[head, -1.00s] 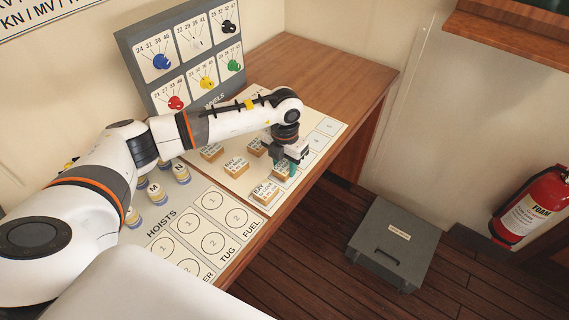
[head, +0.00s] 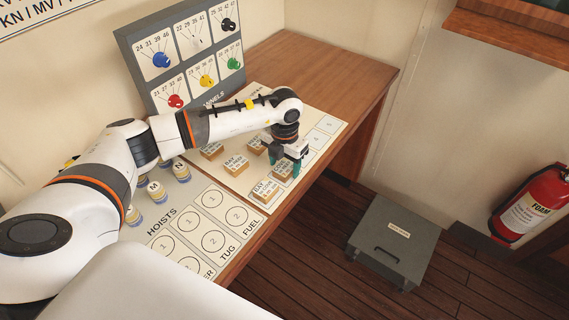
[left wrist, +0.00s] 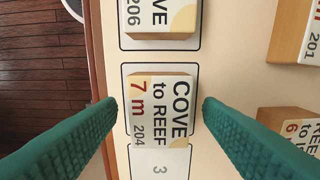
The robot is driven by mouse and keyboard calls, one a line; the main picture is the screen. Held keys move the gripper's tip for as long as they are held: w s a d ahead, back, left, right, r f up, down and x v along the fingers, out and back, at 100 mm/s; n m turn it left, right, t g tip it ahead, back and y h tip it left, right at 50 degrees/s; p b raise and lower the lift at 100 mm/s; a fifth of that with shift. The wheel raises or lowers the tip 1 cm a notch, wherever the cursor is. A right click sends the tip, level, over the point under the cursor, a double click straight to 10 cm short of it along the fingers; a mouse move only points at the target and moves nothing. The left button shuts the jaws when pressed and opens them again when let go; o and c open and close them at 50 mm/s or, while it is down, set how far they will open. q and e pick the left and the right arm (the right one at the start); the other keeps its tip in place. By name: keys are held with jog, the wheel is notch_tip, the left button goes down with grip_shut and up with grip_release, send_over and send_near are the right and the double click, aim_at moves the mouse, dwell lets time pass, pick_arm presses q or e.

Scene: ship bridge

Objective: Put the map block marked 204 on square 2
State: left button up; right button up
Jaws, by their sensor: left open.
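The map block marked 204 (left wrist: 160,108) lies face up, reading COVE to REEF 7 m, on an outlined cell of the board. It shows under my left gripper in the head view (head: 282,171). My left gripper (head: 286,163) is open; in the left wrist view its green fingers (left wrist: 157,120) stand either side of the block, apart from it. A label 3 (left wrist: 160,169) shows just below the block in that view. I cannot make out a square marked 2. My right gripper is not in view.
Block 206 (left wrist: 158,17) lies in the adjoining cell. Block 201 (left wrist: 296,35) and another block (left wrist: 290,135) lie to the right in the wrist view. Empty numbered squares (head: 327,124) lie beyond the gripper. A panel of coloured knobs (head: 185,20) stands behind.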

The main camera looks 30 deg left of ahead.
aim_at(285, 167)
pick_arm(q)
notch_tip(285, 167, up, 12)
jog(key=b, duration=0.2)
jog(key=shift+f+b, duration=0.2)
jog(key=shift+b, duration=0.1)
